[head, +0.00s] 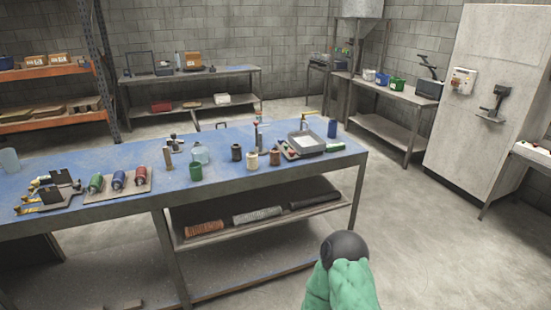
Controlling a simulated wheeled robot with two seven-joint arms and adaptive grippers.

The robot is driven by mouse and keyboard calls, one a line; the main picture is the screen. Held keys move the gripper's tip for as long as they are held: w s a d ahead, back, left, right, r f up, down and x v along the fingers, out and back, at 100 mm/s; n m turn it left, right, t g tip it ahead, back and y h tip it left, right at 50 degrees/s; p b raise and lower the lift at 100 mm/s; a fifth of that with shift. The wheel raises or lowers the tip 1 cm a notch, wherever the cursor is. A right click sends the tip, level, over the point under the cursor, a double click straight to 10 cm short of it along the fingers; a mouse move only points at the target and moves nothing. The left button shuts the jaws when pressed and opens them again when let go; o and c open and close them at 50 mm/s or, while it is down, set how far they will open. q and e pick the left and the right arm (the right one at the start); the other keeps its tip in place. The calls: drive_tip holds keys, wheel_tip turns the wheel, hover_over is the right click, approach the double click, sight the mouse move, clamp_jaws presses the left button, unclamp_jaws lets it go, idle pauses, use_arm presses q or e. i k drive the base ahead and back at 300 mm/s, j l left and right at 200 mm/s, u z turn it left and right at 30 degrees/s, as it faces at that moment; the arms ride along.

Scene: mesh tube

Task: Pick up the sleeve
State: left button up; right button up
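Three long tube-like rolls lie in a row on the workbench's lower shelf: a copper-orange ribbed one (204,227), a light grey ribbed one (257,214) and a dark one (315,199). They look like mesh sleeves, but I cannot tell which one the task means. No gripper is recognisable in the head view, and nothing is seen touching the rolls. A green rumpled form with a dark round end (345,245) rises at the bottom edge; it may be part of my own arm, but I cannot tell.
The floor (425,235) at right is clear. A pale cabinet (485,100) stands at right.

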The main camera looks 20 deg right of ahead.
sight(274, 154)
drive_tip(key=i+l+u, duration=0.1)
drive_tip(key=i+l, duration=0.35)
drive_tip(key=i+l+u, duration=0.1)
drive_tip(key=i+l, duration=0.3)
drive_tip(key=i+l+u, duration=0.15)
drive_tip(key=i+l, duration=0.25)
drive_tip(key=l, duration=0.2)
